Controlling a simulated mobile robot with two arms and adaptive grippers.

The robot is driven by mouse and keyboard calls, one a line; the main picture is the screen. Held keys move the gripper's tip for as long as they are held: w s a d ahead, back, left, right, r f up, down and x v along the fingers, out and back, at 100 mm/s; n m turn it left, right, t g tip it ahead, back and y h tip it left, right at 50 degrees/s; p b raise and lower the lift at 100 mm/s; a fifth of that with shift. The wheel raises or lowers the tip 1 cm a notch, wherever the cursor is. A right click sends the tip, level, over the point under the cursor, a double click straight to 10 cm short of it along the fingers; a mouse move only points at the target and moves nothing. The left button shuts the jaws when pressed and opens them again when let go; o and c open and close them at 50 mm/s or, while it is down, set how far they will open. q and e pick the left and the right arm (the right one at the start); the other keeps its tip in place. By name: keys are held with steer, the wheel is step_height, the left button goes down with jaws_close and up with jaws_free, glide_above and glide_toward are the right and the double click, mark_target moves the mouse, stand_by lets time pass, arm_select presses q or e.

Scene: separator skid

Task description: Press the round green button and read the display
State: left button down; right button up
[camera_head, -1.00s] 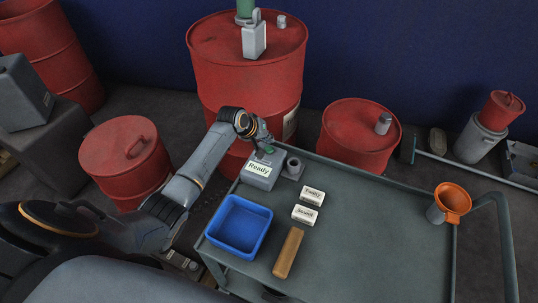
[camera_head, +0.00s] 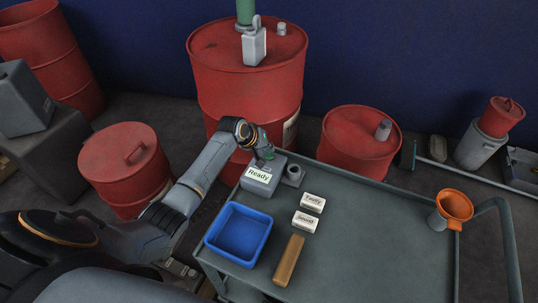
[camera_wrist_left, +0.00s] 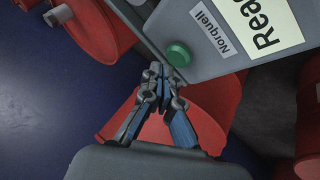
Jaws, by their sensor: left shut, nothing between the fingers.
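The grey box with the display (camera_head: 258,173) stands at the back left corner of the cart, and its display reads "Ready". The left wrist view shows the round green button (camera_wrist_left: 179,54) on the box's top face, beside a "Norquell" label (camera_wrist_left: 213,29) and part of the display (camera_wrist_left: 262,22). My left gripper (camera_head: 264,154) is above the back of the box; in the left wrist view its closed fingertips (camera_wrist_left: 161,70) are just beside the button, with a small apparent gap. It holds nothing. Whether it touches the box cannot be told. My right gripper is not in view.
The cart top (camera_head: 370,230) holds a blue tray (camera_head: 212,236), two white labelled blocks (camera_head: 312,202), a wooden bar (camera_head: 289,260) and an orange funnel (camera_head: 455,205). A grey cup-like fitting (camera_head: 294,170) sits right of the box. Red drums (camera_head: 245,90) stand behind.

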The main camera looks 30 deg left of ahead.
arm_select(q)
steer(key=shift+f, duration=0.2)
stand_by(0.5)
steer(key=shift+f, duration=0.2)
steer(key=shift+f, duration=0.1)
stand_by(0.3)
steer(key=shift+f+b, duration=0.3)
steer(key=shift+f, duration=0.2)
stand_by(0.5)
steer(key=shift+r+p, duration=1)
steer(key=shift+p, duration=0.1)
